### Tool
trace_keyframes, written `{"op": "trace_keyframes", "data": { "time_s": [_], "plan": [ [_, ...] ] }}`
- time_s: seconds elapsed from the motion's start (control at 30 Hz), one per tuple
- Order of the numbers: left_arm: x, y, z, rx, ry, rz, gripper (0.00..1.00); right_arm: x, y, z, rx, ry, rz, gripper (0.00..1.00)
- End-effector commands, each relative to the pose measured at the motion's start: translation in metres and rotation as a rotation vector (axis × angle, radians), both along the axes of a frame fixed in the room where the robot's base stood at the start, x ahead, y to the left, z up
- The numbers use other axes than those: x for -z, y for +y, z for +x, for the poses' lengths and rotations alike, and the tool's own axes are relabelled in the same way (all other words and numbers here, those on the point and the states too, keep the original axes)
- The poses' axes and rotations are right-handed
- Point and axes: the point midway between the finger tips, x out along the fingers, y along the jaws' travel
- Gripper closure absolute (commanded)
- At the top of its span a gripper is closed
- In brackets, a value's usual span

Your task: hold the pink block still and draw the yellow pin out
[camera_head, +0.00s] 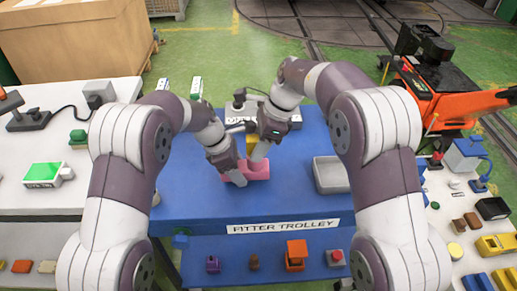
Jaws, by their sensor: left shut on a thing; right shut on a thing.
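The pink block (259,170) lies on the blue top of the trolley, in the middle of the view. My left gripper (232,177) reaches down from the left and is shut on the pink block at its left part. The yellow pin (251,142) shows as a small yellow patch just behind the block, between the two grippers. My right gripper (258,153) comes from above right and is shut on the yellow pin. The fingers hide most of the pin, so I cannot tell how deep it sits in the block.
A grey tray (330,176) stands right of the block on the blue trolley top (200,200). A grey device (240,106) stands behind the grippers. A white bench (30,185) is on the left and another with several small parts on the right.

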Motion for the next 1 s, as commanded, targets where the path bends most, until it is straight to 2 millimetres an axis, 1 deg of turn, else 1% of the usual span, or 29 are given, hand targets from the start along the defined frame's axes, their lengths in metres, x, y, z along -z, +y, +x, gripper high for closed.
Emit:
{"op": "trace_keyframes", "data": {
  "time_s": [0.03,0.3,0.5,0.73,0.77,0.8,0.83,1.0],
  "plan": [
    [0.009,0.001,-0.005,0.003,0.017,0.01,0.99,-0.014,0.003,0.003,0.001,-0.021,0.013,1.0],
    [0.01,0.001,-0.007,0.009,0.022,0.011,0.98,-0.032,0.003,0.004,0.004,-0.025,0.014,1.0],
    [0.011,0.001,-0.007,0.012,0.024,0.011,0.98,-0.04,0.003,0.003,0.004,-0.025,0.013,1.0],
    [0.01,-0.001,-0.008,0.017,0.025,0.012,0.99,-0.041,0.004,0.004,0.003,-0.028,0.013,1.0],
    [0.01,-0.001,-0.008,0.018,0.024,0.012,0.99,-0.041,0.005,0.004,0.002,-0.028,0.013,0.54],
    [0.01,-0.001,-0.009,0.018,0.025,0.011,1.0,-0.041,0.005,0.004,0.001,-0.029,0.014,0.41],
    [0.01,-0.001,-0.009,0.018,0.025,0.01,1.0,-0.041,0.005,0.004,0.001,-0.029,0.014,0.31],
    [0.01,-0.001,-0.009,0.019,0.027,0.009,1.0,-0.041,0.005,0.004,0.0,-0.031,0.014,0.31]
  ]
}}
